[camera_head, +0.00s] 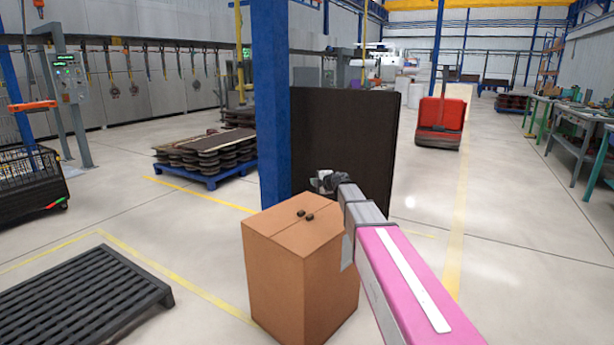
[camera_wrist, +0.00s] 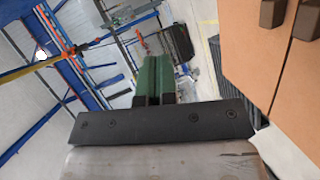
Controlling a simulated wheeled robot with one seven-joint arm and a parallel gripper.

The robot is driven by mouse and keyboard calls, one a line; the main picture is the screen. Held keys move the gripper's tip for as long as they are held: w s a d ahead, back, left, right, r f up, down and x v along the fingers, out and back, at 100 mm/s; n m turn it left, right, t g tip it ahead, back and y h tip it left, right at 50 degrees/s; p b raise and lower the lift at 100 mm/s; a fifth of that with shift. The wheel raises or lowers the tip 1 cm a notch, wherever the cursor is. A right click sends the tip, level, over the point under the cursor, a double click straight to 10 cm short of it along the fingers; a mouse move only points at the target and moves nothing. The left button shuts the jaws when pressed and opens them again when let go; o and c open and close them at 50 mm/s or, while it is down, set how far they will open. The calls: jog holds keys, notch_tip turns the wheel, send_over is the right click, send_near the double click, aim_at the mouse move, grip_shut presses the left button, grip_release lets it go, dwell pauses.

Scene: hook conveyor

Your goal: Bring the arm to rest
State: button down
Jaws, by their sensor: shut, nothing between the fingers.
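My arm (camera_head: 395,280), pink and grey, reaches forward from the lower right in the head view. Its end, my gripper (camera_head: 323,182), is over the far side of a brown cabinet and partly hard to make out. In the wrist view my gripper (camera_wrist: 155,68) shows two green fingers side by side, shut, with nothing between them. The fingers point away from the cabinet's knobs and touch nothing that I can see.
The brown cabinet (camera_head: 290,280) with two dark knobs stands close below my arm; it also fills the right of the wrist view (camera_wrist: 260,45). A blue column (camera_head: 270,110) and a dark panel (camera_head: 350,140) stand behind. A dark pallet (camera_head: 80,300) lies left. Floor to the right is clear.

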jog(key=s+d+f+m+h, duration=0.6)
jog(key=s+d+m+h, duration=0.1)
jog(key=s+d+m, duration=0.15)
jog(key=s+d+f+m+h, duration=0.5)
jog(key=s+d+m+h, duration=0.15)
jog(key=d+m, duration=0.35)
jog(key=s+a+f+m+g+y, duration=0.1)
jog(key=s+f+g, duration=0.3)
jog(key=s, duration=0.5)
jog(key=s+a+f+m+g+y, duration=0.1)
jog(key=s+f+g, duration=0.3)
jog(key=s, duration=0.5)
jog(key=s+a+f+m+g+y, duration=0.1)
jog(key=s+f+m+g+y, duration=0.1)
jog(key=s, duration=0.8)
notch_tip(320, 180, down, 4)
jog(key=shift+a+r+m+g+y, duration=0.1)
jog(key=shift+a+m+g+y, duration=0.2)
jog(key=shift+m+g, duration=0.6)
